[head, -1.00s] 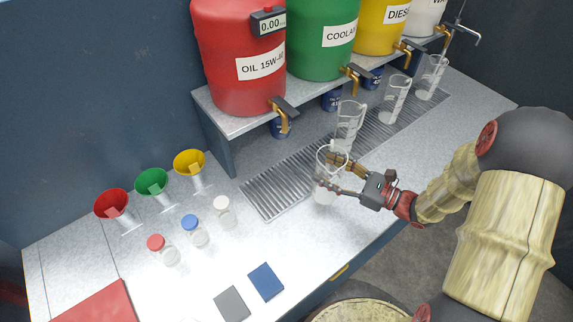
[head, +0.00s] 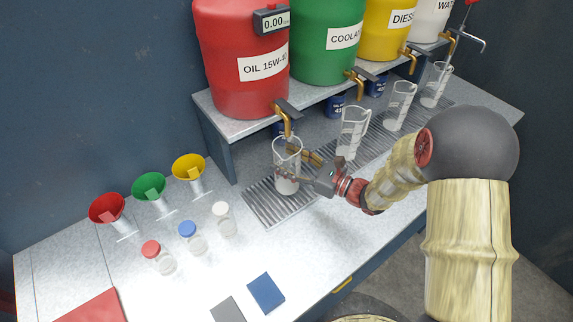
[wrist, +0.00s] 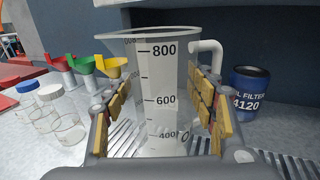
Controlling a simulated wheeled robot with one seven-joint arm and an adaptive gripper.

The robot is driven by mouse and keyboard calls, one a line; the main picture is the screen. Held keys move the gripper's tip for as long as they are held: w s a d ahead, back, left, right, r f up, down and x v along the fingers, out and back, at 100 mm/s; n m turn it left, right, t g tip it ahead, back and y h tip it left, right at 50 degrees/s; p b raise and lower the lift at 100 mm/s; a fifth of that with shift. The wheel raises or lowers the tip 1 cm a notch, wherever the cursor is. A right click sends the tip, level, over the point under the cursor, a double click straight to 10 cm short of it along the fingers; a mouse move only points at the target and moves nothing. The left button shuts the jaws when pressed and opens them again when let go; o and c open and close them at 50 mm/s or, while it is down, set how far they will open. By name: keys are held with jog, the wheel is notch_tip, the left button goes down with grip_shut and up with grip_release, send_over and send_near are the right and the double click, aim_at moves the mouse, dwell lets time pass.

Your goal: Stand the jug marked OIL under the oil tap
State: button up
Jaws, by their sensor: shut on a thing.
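A clear measuring jug (head: 287,165) with a graduated scale is upright between the fingers of my gripper (head: 298,170), over the left end of the drip grate. It also fills the middle of the wrist view (wrist: 160,95), with the padded fingers (wrist: 160,115) shut on either side of it. An OIL mark cannot be read on it; its lower part is partly hidden in the wrist view. The red drum labelled OIL 15W-40 (head: 235,90) stands on the shelf. Its brass oil tap (head: 287,122) hangs just above the jug's rim. Whether the jug's base touches the grate I cannot tell.
Other clear jugs (head: 352,135) stand on the slotted grate (head: 262,205) to the right. A blue oil filter (wrist: 248,90) is close behind the jug. Funnels (head: 150,188) and capped sample bottles (head: 188,235) stand to the left.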

jog(key=shift+f, duration=0.85)
jog(key=o, duration=1.2)
